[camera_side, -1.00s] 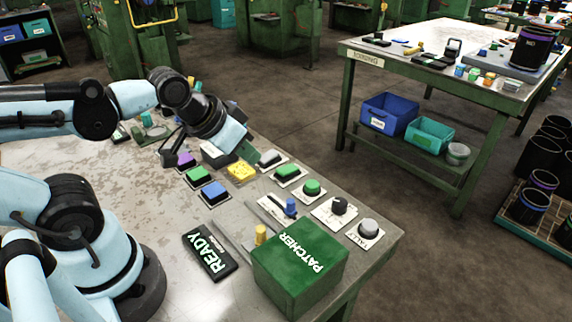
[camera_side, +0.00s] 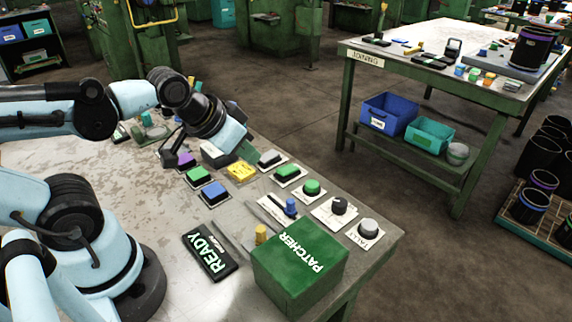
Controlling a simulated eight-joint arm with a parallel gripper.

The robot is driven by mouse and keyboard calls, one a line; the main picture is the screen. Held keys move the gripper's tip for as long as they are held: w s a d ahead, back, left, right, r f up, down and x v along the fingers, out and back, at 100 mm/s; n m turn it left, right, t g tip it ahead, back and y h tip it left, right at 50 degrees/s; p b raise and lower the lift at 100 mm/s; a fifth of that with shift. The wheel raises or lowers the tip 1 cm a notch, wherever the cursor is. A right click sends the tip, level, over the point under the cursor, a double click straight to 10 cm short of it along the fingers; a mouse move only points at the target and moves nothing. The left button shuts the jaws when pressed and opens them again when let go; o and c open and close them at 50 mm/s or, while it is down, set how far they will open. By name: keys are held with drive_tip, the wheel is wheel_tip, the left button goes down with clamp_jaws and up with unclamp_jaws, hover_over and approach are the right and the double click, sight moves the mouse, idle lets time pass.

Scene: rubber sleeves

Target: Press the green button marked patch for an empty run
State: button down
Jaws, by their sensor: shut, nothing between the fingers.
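The green PATCHER box (camera_side: 299,272) stands at the near corner.
A blue button (camera_side: 214,191), a yellow block (camera_side: 240,171), a black knob (camera_side: 339,205) and a grey TALLY button (camera_side: 369,228) share the panel. A black READY sign (camera_side: 209,253) lies left of the PATCHER box. Bare worktop lies left of the buttons.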

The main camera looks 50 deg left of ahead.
drive_tip(key=shift+w, duration=0.15)
drive_tip(key=n+t+h, duration=0.2)
drive_tip(key=n+h, duration=0.1)
drive_tip(key=n, duration=0.2)
hover_over(308, 184)
drive_tip(key=shift+f, duration=0.55)
drive_tip(key=shift+f, duration=0.1)
drive_tip(key=shift+f, duration=4.3)
drive_tip(key=shift+f, duration=0.45)
